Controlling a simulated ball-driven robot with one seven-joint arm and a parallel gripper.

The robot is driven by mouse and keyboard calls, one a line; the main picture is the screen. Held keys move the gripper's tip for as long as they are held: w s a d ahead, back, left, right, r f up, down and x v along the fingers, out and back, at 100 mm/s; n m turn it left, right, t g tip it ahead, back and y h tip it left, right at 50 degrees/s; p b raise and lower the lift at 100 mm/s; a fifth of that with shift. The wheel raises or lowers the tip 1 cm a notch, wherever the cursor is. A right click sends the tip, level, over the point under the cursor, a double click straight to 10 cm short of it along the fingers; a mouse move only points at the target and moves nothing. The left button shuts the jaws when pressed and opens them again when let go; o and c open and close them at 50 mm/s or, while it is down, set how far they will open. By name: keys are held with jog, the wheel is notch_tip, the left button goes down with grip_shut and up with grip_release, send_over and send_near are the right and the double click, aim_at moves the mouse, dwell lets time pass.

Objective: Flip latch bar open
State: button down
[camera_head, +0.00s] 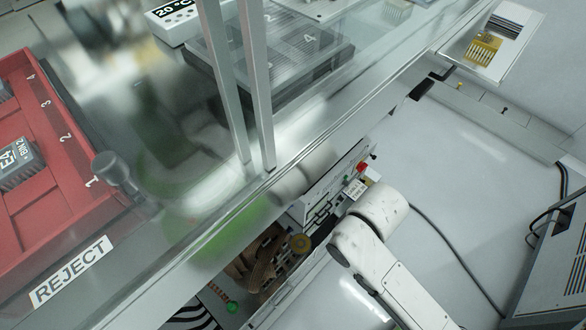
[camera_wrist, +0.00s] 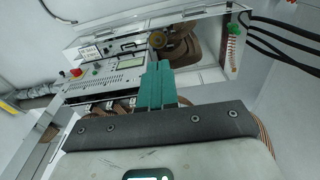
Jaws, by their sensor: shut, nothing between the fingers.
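My gripper (camera_wrist: 157,72) shows in the wrist view as teal fingers pressed together, shut and empty. I cannot clearly pick out the latch bar; thin dark bar-like parts (camera_wrist: 128,46) run along the panel's upper side.
A glass-topped metal ledge (camera_head: 205,235) runs diagonally above the bay in the head view. A red reject tray (camera_head: 35,215) sits at left. A green knob on a spring (camera_wrist: 244,18) and dark cables are near the bay.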

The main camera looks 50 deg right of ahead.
dwell(0.3)
jog(key=w+a+f+n+g+y+b, duration=0.1)
jog(key=w+a+f+n+b, duration=0.3)
jog(key=w, duration=0.5)
jog(key=w+a+f+n+y+b, duration=0.1)
jog(key=w+a+f+n+b, duration=0.15)
jog(key=w+a+n, duration=0.5)
jog(key=w+a+f+n+g+y+b, duration=0.1)
jog(key=w+a+f+n+b, duration=0.2)
jog(key=w, duration=0.7)
jog(key=w+d+r+n+g+h+b, duration=0.1)
jog(key=w+d, duration=0.4)
jog(key=d, duration=0.5)
jog(key=w+d+r+n+g+h+b, duration=0.2)
jog(key=w+d+n+b, duration=0.2)
jog(key=d, duration=0.7)
jog(key=shift+w+d+n+b, duration=0.25)
jog(key=shift+w+n+b, duration=0.1)
jog(key=shift+w+b, duration=0.45)
jog(key=shift+f, duration=0.1)
